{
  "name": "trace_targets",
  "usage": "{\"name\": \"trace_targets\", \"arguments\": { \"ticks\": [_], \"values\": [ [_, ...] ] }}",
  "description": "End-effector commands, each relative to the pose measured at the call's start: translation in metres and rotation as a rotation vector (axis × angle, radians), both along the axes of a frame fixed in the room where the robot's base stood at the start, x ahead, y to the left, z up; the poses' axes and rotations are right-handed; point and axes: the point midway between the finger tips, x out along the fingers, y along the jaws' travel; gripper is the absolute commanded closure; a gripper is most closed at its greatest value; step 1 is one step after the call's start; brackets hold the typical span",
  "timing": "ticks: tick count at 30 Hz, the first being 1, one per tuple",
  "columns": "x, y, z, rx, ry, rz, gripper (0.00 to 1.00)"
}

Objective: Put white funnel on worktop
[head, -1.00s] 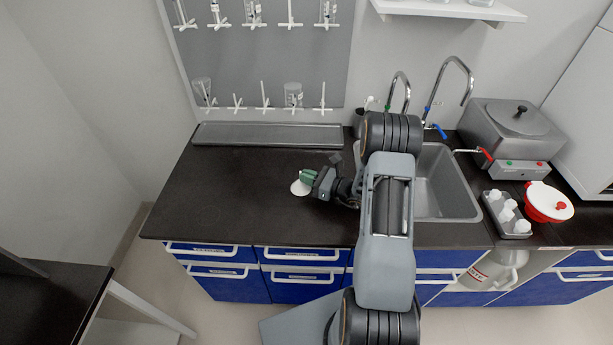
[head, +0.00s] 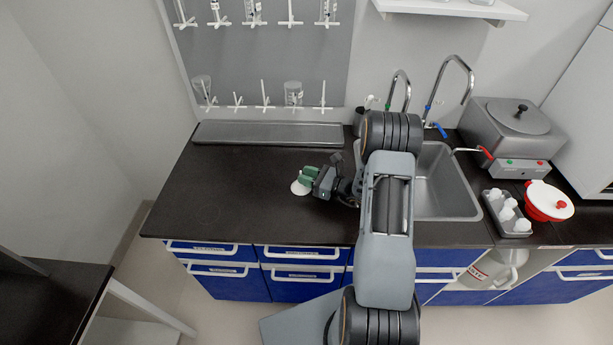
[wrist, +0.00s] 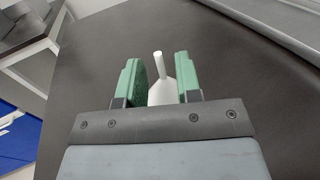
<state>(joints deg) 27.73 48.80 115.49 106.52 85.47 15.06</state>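The white funnel (wrist: 161,90) is between the two green finger pads of my gripper (wrist: 160,80) in the wrist view, its thin stem pointing away from the gripper. A gap shows between the funnel and the pads, so the fingers are open around it. In the head view the white funnel (head: 299,188) shows as a pale round edge on the dark worktop (head: 230,205), partly hidden by my gripper (head: 306,179). It appears to rest on the worktop.
A grey tray (head: 268,133) lies along the back of the worktop, below a pegboard (head: 260,60) with glassware. The worktop's left side is clear.

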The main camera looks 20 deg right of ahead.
Motion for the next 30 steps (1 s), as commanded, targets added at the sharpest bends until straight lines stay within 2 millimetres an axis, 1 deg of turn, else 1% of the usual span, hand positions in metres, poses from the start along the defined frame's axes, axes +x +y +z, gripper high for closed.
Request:
{"name": "trace_targets", "arguments": {
  "ticks": [5,9,15,21,24,26,29,30],
  "values": [
    [-0.016,-0.018,-0.001,0.000,0.000,-0.006,0.68],
    [-0.036,-0.039,-0.001,0.000,0.000,-0.007,0.68],
    [-0.062,-0.063,-0.001,0.001,-0.001,-0.005,0.68],
    [-0.078,-0.079,0.000,-0.001,-0.001,-0.002,0.68],
    [-0.082,-0.080,0.003,-0.014,-0.003,0.016,0.68],
    [-0.084,-0.073,0.009,-0.045,-0.007,0.054,0.68],
    [-0.090,-0.048,0.024,-0.146,-0.021,0.180,0.68],
    [-0.094,-0.033,0.032,-0.210,-0.033,0.252,0.68]
  ]
}}
